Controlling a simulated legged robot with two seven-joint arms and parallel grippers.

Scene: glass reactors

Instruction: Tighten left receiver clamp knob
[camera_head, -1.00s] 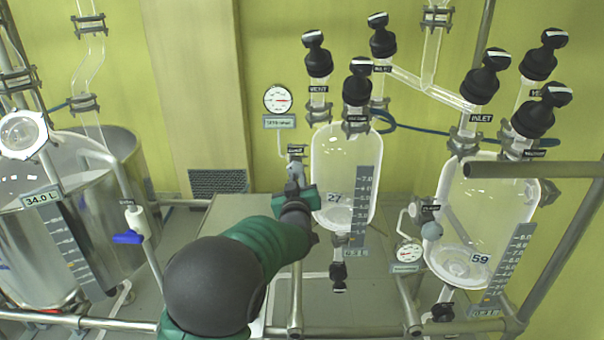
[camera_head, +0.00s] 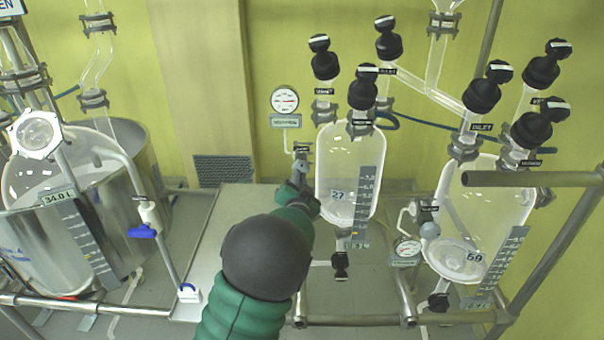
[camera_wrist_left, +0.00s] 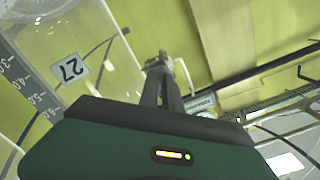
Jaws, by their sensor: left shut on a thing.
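The left receiver (camera_head: 345,185) is a clear glass vessel marked 27, with black-capped ports on top. It also shows at the left of the left wrist view (camera_wrist_left: 88,42). The grey clamp knob (camera_head: 301,164) is at the receiver's left side, below a small black label. In the left wrist view the clamp knob (camera_wrist_left: 158,61) is at the fingertips. My left gripper (camera_head: 296,182) reaches it from below, and its two fingers (camera_wrist_left: 161,82) are close together, shut on the knob. The fingers partly hide the knob. My right gripper is in neither view.
A round gauge (camera_head: 285,100) stands just left of the clamp. The second receiver (camera_head: 485,205), marked 59, is to the right. A steel vessel (camera_head: 45,235) is at the left. Metal rails (camera_head: 390,320) run along the front. A bare tabletop (camera_head: 225,215) lies beside my arm.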

